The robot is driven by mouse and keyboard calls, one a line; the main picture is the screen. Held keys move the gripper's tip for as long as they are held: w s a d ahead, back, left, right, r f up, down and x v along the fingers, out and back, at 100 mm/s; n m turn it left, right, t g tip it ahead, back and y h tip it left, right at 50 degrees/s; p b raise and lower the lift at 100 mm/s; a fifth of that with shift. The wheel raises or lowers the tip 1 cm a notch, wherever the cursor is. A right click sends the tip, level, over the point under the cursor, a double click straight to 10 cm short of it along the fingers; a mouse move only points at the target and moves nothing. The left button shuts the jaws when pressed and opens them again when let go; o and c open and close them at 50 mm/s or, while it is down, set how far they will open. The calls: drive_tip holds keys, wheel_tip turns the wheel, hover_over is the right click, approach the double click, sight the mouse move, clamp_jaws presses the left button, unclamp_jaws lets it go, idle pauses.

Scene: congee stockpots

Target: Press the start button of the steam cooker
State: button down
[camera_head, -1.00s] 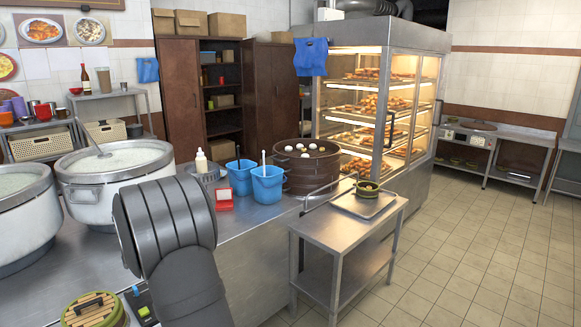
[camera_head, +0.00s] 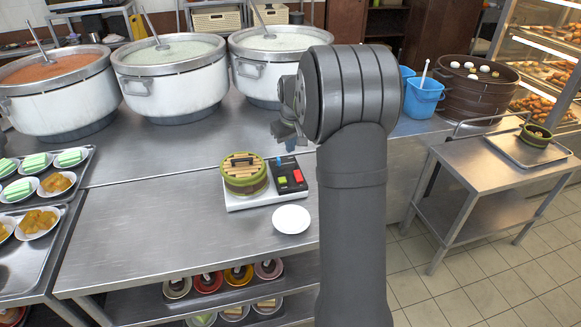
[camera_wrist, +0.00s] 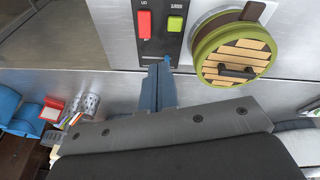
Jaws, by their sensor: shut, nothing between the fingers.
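The steam cooker has a round green steamer with a bamboo lid (camera_head: 245,172) on a flat light base, with a black control panel (camera_head: 290,172) on its right. The panel bears a green button (camera_head: 282,181) and a red button (camera_head: 297,176). In the wrist view, the red button (camera_wrist: 145,24) is left of the green button (camera_wrist: 174,24), and the lid (camera_wrist: 235,52) is further right; the small labels are unreadable. My gripper (camera_wrist: 156,66) is shut and empty, its blue fingertips near the panel's edge, short of both buttons. Whether they touch the panel is unclear.
A white plate (camera_head: 292,219) lies in front of the cooker. Large stockpots (camera_head: 175,80) stand behind, and trays of food (camera_head: 40,215) are at the left. Blue buckets (camera_head: 425,97) and a brown steamer with eggs (camera_head: 475,92) are at the right.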

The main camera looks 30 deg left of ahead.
drive_tip(key=m, duration=0.1)
drive_tip(key=s+r+m, duration=0.1)
drive_tip(key=s+m, duration=0.1)
drive_tip(key=shift+s+a+r+y, duration=0.25)
drive_tip(key=shift+a+y, duration=0.05)
drive_tip(key=shift+a, duration=0.1)
drive_tip(key=shift+f, duration=0.1)
approach(282, 179)
drive_tip(key=x, duration=0.5)
drive_tip(key=shift+w+a+f, duration=0.15)
drive_tip(key=shift+w+a, duration=0.05)
drive_tip(key=shift+a, duration=0.05)
drive_tip(key=shift+f, duration=0.6)
